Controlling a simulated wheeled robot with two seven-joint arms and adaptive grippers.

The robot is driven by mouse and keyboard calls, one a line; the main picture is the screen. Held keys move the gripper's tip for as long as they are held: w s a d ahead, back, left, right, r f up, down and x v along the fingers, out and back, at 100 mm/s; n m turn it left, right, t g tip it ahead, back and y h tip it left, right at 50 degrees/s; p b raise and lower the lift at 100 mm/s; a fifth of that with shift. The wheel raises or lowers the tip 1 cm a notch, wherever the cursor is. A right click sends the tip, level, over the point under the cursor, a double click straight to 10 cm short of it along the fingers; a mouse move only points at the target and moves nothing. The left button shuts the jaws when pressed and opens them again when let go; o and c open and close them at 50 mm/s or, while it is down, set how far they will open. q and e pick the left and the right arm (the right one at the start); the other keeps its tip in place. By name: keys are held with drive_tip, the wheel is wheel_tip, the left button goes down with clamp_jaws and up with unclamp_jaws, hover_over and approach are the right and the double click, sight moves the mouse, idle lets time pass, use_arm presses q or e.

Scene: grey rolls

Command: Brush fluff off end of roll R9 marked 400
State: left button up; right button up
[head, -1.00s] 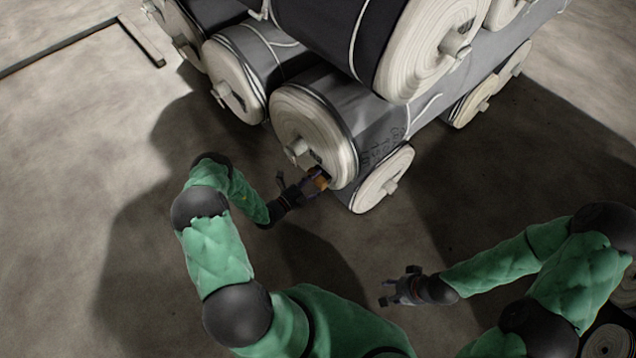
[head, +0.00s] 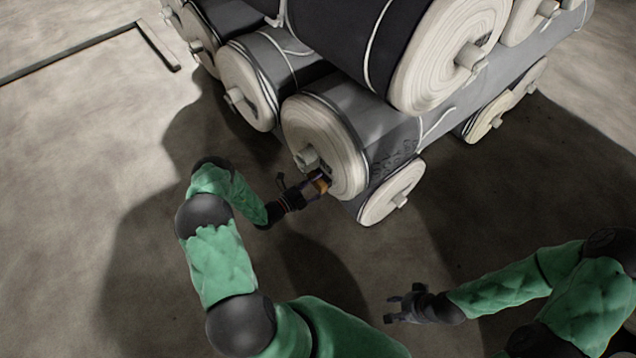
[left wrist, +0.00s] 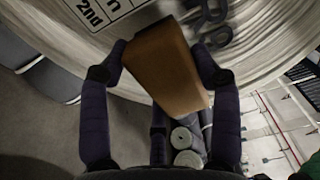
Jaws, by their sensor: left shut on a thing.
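My left gripper (head: 318,184) is shut on a brush with a brown, block-like back (left wrist: 165,66). The brush is at the lower part of the pale end of a grey roll (head: 318,132), below its protruding core. In the left wrist view the brush lies against or just off the layered end face (left wrist: 262,45); its bristles are hidden. A white label (left wrist: 92,12) reading "2nd" and dark curled characters (left wrist: 212,22) show beside the brush. I cannot read 400 or R9, nor make out fluff. My right gripper (head: 392,307) is open and empty above the floor.
Other grey rolls are stacked around this one: one above right (head: 450,55), one below right (head: 392,192), one to the left (head: 246,85). Several cores stick out. Floor in front is clear. An angled bar or line (head: 157,48) lies at the far left.

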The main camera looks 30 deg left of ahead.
use_arm(q)
drive_tip(key=shift+v, duration=2.65)
drive_tip(key=shift+v, duration=1.5)
